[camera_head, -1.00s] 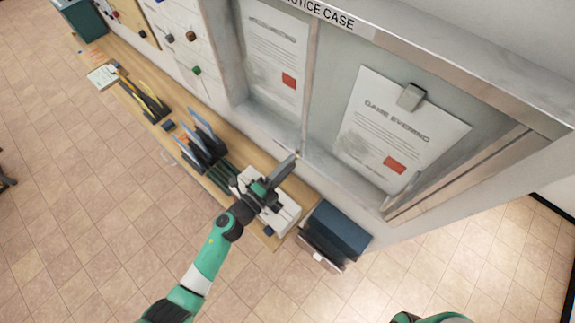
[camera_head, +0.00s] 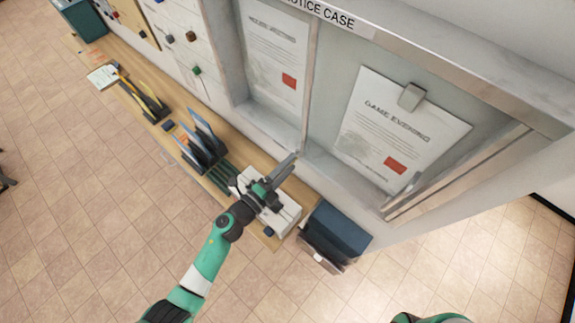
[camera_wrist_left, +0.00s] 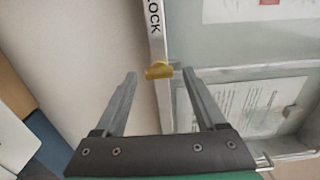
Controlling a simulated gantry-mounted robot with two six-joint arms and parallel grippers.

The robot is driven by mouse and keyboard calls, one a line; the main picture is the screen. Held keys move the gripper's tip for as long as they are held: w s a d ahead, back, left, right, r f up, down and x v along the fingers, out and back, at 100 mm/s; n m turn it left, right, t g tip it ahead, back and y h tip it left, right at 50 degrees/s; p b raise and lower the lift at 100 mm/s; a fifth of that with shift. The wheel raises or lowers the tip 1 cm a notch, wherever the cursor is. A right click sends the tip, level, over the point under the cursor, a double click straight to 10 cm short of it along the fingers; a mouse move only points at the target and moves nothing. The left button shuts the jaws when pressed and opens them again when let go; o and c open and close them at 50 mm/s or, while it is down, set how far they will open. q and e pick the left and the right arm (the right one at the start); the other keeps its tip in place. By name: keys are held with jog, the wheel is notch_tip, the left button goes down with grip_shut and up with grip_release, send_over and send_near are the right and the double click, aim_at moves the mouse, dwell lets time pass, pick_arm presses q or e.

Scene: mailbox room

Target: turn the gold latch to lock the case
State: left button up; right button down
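The gold latch (camera_wrist_left: 158,71) is a small brass-coloured tab on the pale frame edge, just below the word LOCK in the left wrist view. The notice case (camera_head: 318,70) holds pinned papers behind its front in the head view. My left gripper (camera_wrist_left: 161,76) is open, with one finger on each side of the latch and the tips close to it. I cannot tell whether either finger touches it. In the head view my left gripper (camera_head: 291,160) is at the case's lower edge, and I cannot make out the latch clearly there. My right gripper is out of view.
A wooden counter (camera_head: 130,95) runs below the case. On it are file racks (camera_head: 200,145) and a white stack (camera_head: 283,215) under my left gripper. A dark blue box (camera_head: 338,230) is to the right. The tiled floor in front is clear.

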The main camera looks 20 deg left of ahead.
pick_arm(q)
jog(key=shift+s, duration=0.1)
jog(key=p+v, duration=0.1)
jog(key=v, duration=1)
jog(key=shift+s+p, duration=0.2)
jog(key=shift+p, duration=0.15)
jog(key=shift+r, duration=0.1)
